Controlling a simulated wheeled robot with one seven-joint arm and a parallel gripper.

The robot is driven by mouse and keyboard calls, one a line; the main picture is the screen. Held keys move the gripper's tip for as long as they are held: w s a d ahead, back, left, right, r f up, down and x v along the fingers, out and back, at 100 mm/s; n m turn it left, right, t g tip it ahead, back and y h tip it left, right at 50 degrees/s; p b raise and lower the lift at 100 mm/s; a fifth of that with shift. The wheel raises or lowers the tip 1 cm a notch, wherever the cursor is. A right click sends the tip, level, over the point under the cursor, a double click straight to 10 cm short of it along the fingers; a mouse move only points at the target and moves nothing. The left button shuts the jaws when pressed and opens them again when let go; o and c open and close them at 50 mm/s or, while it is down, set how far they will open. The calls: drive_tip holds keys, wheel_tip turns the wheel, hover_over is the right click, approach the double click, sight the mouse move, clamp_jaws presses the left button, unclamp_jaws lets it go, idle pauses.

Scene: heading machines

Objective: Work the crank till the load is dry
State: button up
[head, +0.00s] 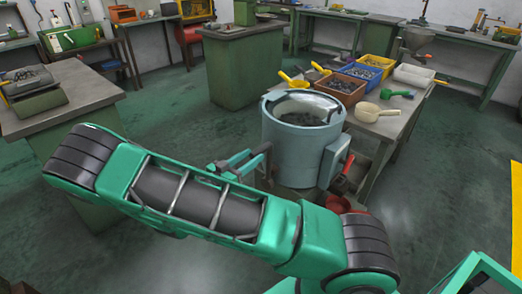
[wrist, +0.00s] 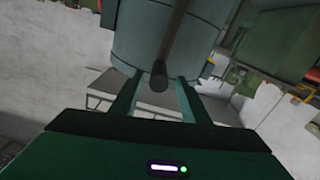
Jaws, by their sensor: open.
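A light blue-grey drum (head: 293,150) stands in the middle of the head view with an open top. A dark load (head: 303,118) of small parts lies inside; I cannot tell whether it is wet. In the wrist view the drum (wrist: 140,40) fills the upper middle. A dark bar, seemingly the crank handle (wrist: 172,45), runs down in front of it to a rounded end. My gripper (wrist: 159,82) is open, with one finger on each side of that end; contact is not clear. In the head view my gripper (head: 240,163) is just left of the drum, small and partly hidden.
A bench (head: 385,128) right of the drum holds yellow, blue and orange bins, a white tray (head: 414,75) and scoops. A red-handled part (head: 345,181) sits at the drum's lower right. A grey-topped bench (head: 75,92) stands left. Floor (head: 165,97) between is clear.

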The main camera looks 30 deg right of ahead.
sight(262, 149)
drive_tip(key=x, duration=0.6)
drive_tip(key=shift+w+d, duration=0.1)
drive_tip(key=shift+d, duration=0.25)
drive_tip(key=shift+c, duration=0.7)
clamp_jaws()
